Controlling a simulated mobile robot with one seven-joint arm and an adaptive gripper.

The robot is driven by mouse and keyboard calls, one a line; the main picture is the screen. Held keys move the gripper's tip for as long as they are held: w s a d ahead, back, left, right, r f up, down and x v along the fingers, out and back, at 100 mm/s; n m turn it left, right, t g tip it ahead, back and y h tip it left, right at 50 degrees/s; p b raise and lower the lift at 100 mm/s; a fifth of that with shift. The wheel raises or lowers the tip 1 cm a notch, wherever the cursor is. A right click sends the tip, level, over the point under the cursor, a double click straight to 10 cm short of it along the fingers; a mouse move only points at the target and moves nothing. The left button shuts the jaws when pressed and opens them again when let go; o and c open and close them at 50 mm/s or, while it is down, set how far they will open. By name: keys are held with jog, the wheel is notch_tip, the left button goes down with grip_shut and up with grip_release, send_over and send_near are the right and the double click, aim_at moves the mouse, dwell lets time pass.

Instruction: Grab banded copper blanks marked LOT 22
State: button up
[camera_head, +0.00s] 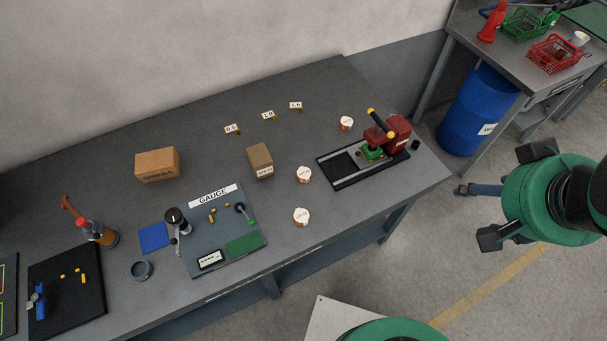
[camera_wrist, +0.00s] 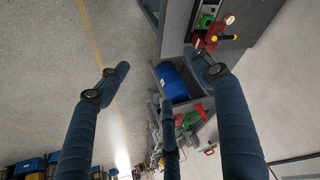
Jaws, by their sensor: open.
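Several small round copper-coloured pieces with white labelled tops stand on the grey workbench (camera_head: 330,90).
A red press (camera_head: 394,135) on a black base stands at the bench's right end. A brown block (camera_head: 260,161), a SPRINGS box (camera_head: 158,164) and a GAUGE board (camera_head: 222,230) are further left. A blue drum (camera_head: 478,110) stands under a second table holding baskets (camera_head: 553,53).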

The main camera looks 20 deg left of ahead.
jog(key=shift+w, duration=0.1)
jog(key=w+a+f+n+g+y+b, duration=0.15)
jog(key=w+a+f, duration=0.25)
jog(key=w+a, duration=0.4)
jog(key=w+a+f+n+g+p, duration=0.15)
jog(key=w+a+f, duration=0.25)
jog(key=w+a, duration=0.45)
jog(key=w+a+f+n+b, duration=0.1)
jog(key=w+a+f+n, duration=0.1)
jog(key=a+f, duration=0.8)
jog(key=w+a+f+n+g, duration=0.1)
jog(key=a+f, duration=1)
jog(key=a, duration=0.1)
jog(key=shift+w+n+h+b, duration=0.35)
jog(key=shift+w+n+b, duration=0.05)
jog(key=shift+a+f, duration=0.1)
jog(key=shift+f, duration=0.15)
jog(key=b, duration=0.2)
send_over(305, 175)
jog(key=shift+f, duration=4.15)
